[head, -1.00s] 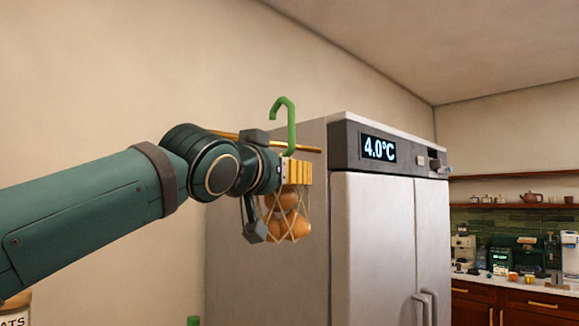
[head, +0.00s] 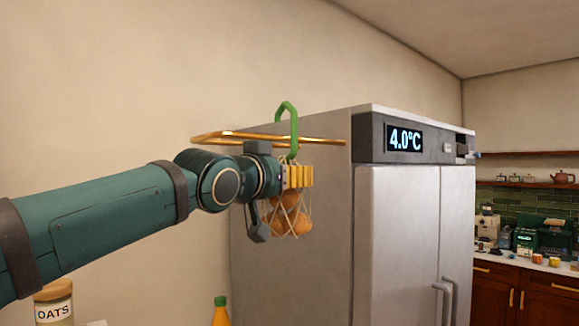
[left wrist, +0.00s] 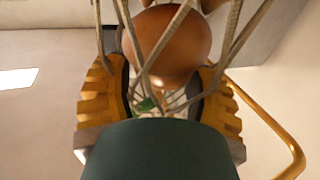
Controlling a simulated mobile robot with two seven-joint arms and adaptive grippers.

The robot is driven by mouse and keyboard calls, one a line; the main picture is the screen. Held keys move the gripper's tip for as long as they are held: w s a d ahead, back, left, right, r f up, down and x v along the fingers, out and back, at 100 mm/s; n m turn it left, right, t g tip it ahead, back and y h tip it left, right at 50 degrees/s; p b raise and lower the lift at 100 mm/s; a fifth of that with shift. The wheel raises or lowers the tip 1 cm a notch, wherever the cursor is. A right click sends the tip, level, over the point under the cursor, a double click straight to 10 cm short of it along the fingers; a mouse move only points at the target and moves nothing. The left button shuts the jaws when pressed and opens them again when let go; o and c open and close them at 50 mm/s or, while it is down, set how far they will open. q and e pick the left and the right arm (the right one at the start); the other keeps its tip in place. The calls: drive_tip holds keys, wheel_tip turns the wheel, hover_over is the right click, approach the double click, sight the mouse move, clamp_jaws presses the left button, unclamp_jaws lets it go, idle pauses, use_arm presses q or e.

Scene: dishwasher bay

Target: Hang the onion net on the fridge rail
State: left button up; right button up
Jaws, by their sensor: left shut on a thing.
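The onion net (head: 290,212) hangs from my left gripper (head: 297,176), with several orange-brown onions inside pale mesh. My left gripper is shut on its top, its yellow pads closed there. A green hook (head: 293,135) rises upright from the net, its curved end up and to the left. The brass fridge rail (head: 225,137) runs along the fridge's left side. The hook's shank crosses in front of the rail and its bend is above it; I cannot tell whether it is over the rail. The left wrist view shows an onion (left wrist: 168,45) and the rail (left wrist: 292,150).
The steel fridge (head: 405,230) with a 4.0°C display stands right of the gripper. An oats jar (head: 54,302) and an orange bottle with a green cap (head: 221,313) are low at left. A counter with small appliances (head: 540,240) is far right.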

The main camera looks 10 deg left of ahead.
use_arm(q)
drive_tip(key=shift+w+a+p, duration=0.15)
drive_tip(key=shift+w+a, duration=0.3)
drive_tip(key=shift+a, duration=0.2)
drive_tip(key=shift+w+a+p, duration=0.15)
drive_tip(key=shift+w+a, duration=0.3)
drive_tip(key=shift+a, duration=0.15)
drive_tip(key=shift+s+d+f+b, duration=0.1)
drive_tip(key=shift+f+b, duration=1.75)
drive_tip(key=o, duration=1.4)
drive_tip(key=shift+f, duration=0.15)
